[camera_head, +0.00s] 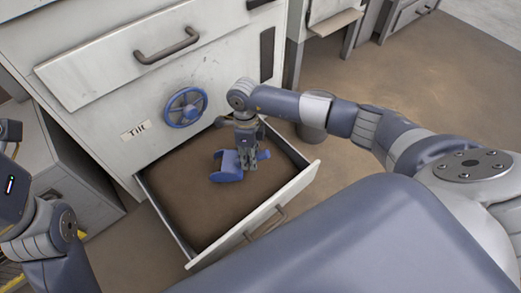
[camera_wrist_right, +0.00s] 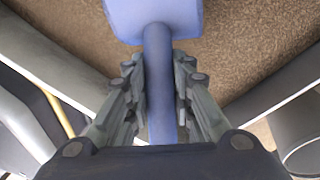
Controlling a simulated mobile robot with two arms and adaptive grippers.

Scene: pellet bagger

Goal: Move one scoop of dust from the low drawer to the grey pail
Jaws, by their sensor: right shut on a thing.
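The low drawer (camera_head: 293,202) is pulled open, with a layer of brown dust (camera_head: 190,190) inside. My right gripper (camera_head: 247,158) reaches down over the drawer and is shut on the handle of a blue scoop (camera_head: 227,167). In the right wrist view the scoop's handle (camera_wrist_right: 158,80) runs between the fingers, with its head beyond them over the dust. I cannot tell whether the scoop touches the dust or holds any. The grey pail (camera_head: 312,131) stands on the floor right of the drawer, partly behind my right arm; it also shows in the right wrist view (camera_wrist_right: 302,142).
A low cabinet stands left of the drawer. The floor at the right is mostly clear.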

